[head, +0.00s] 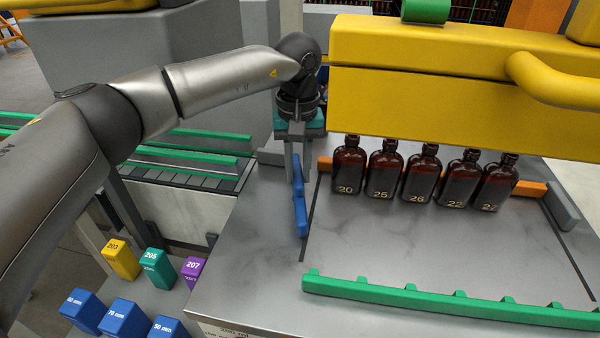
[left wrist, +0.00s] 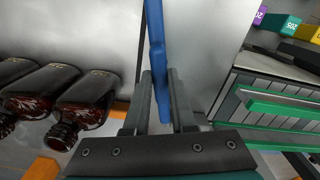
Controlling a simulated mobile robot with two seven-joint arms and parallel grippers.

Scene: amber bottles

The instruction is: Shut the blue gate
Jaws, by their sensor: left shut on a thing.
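The blue gate (head: 300,205) is a narrow upright bar at the left side of the grey metal worktop (head: 400,245), beside a thin dark groove. My left gripper (head: 294,165) reaches down from above and is shut on the gate's far end. In the left wrist view the blue gate (left wrist: 155,45) runs between the two grey fingers of the left gripper (left wrist: 162,95). My right gripper is not in view.
Several amber bottles (head: 422,175) stand in a row right of the gate, under a yellow beam (head: 440,90). A green toothed rail (head: 450,303) crosses the front. Coloured blocks (head: 158,267) stand at lower left. The worktop between bottles and green rail is clear.

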